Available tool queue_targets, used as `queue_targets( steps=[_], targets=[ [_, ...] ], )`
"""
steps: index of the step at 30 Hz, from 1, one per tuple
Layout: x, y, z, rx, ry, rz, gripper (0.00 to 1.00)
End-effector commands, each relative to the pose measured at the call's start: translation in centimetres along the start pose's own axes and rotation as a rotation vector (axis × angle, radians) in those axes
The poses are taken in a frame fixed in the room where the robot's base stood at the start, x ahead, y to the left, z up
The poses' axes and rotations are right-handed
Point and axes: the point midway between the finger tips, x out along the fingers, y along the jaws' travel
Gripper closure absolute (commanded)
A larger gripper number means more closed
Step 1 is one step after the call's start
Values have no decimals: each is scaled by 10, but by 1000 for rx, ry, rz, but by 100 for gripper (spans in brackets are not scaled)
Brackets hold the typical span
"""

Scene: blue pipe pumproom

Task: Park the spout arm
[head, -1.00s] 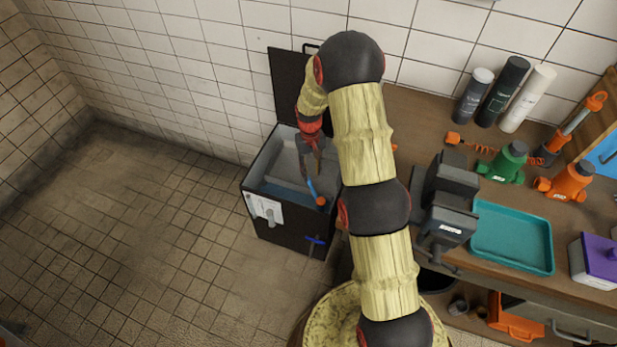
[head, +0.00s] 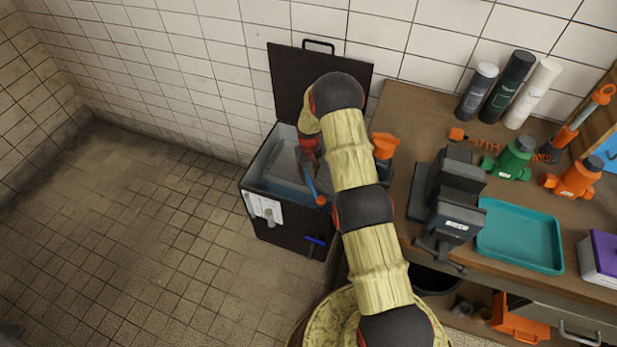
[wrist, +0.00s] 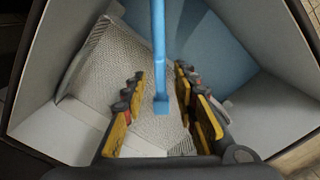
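The spout arm (head: 312,186), a thin blue bar with an orange end, lies over the open parts-washer tank (head: 262,195). It also shows in the wrist view (wrist: 159,50), running from the top edge down between my fingers and ending in a small blue block. My gripper (wrist: 161,78) is open, with a yellow-padded finger on each side of the bar and visible gaps to both. In the head view my gripper (head: 309,168) is down at the tank opening, partly hidden by my arm. The dark tank lid (head: 292,85) stands raised behind.
A workbench to the right holds a vise (head: 448,205), a teal tray (head: 520,236), an orange bottle-like item (head: 384,148), a green one (head: 512,160) and three cylinders. Tank walls surround my gripper closely. The floor at left is clear.

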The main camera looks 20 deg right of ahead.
Motion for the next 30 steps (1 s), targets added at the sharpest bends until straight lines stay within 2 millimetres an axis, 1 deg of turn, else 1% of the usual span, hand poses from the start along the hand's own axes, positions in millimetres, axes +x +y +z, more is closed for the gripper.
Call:
queue_targets(
  steps=[3,11,26,30],
  targets=[
    [5,0,-1,0,2,0,71],
    [6,0,-1,0,1,0,71],
    [6,0,0,0,1,0,100],
    [6,0,0,0,1,0,100]
  ],
)
